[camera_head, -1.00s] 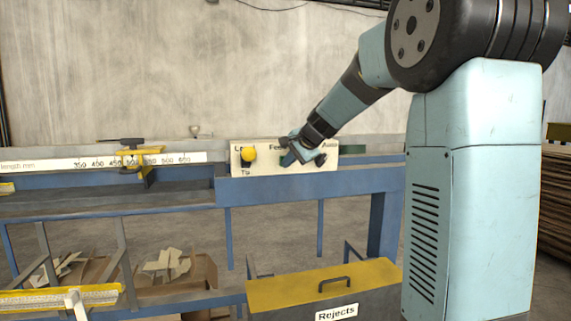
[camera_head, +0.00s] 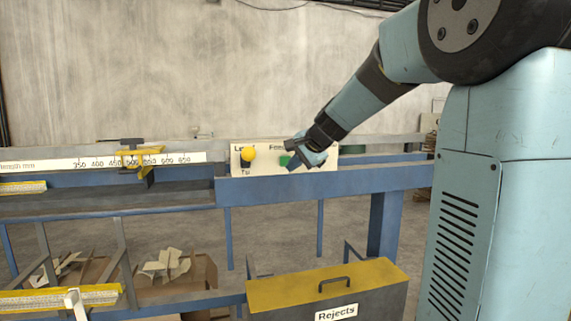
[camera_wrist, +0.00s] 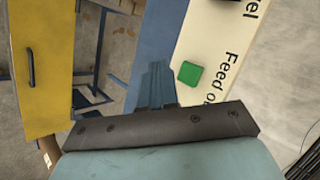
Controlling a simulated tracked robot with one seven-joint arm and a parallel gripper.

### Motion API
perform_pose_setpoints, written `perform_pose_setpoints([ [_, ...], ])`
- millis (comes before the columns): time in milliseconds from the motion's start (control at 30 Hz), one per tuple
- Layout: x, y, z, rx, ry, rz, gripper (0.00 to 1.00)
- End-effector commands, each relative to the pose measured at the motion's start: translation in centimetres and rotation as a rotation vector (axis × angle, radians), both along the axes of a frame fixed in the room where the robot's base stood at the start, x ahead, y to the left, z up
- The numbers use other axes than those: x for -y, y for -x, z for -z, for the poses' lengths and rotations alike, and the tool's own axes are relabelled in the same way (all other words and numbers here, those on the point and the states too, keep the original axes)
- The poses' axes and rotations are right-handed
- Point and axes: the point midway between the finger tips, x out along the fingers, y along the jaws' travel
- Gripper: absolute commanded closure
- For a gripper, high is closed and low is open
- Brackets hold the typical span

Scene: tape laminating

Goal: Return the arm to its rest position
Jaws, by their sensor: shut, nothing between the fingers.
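My gripper (camera_head: 295,161) is at the end of my arm, in front of the right part of the white control panel (camera_head: 322,160). It is shut and empty, and it covers part of the panel's lettering. In the wrist view my gripper (camera_wrist: 156,75) points along the blue frame, beside the green button (camera_wrist: 190,73) with a visible gap between them. The green button shows partly in the head view (camera_head: 284,160), just left of the fingers. A yellow knob (camera_head: 248,155) sits on the panel's left part.
The blue bench rail (camera_head: 300,186) runs below the panel. A reject bin with a yellow lid (camera_head: 300,285) stands in front. A yellow stop (camera_head: 130,158) sits on the white length scale (camera_head: 60,165) at left. Boxes with scraps (camera_head: 165,265) lie below. The space above the bench is clear.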

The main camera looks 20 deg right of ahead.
Motion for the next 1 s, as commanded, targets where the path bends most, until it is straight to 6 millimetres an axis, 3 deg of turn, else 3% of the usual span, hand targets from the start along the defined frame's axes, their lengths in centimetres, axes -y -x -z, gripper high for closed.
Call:
perform_pose_setpoints([
  [433, 0.0, 0.8, 0.0, 0.001, 0.001, -0.001, 1.00],
  [567, -0.4, 2.2, -0.1, 0.000, 0.029, -0.030, 1.00],
  [667, -1.0, 4.9, -0.1, -0.002, 0.090, -0.086, 1.00],
  [1000, -2.6, 18.0, 1.9, -0.034, 0.400, -0.358, 1.00],
])
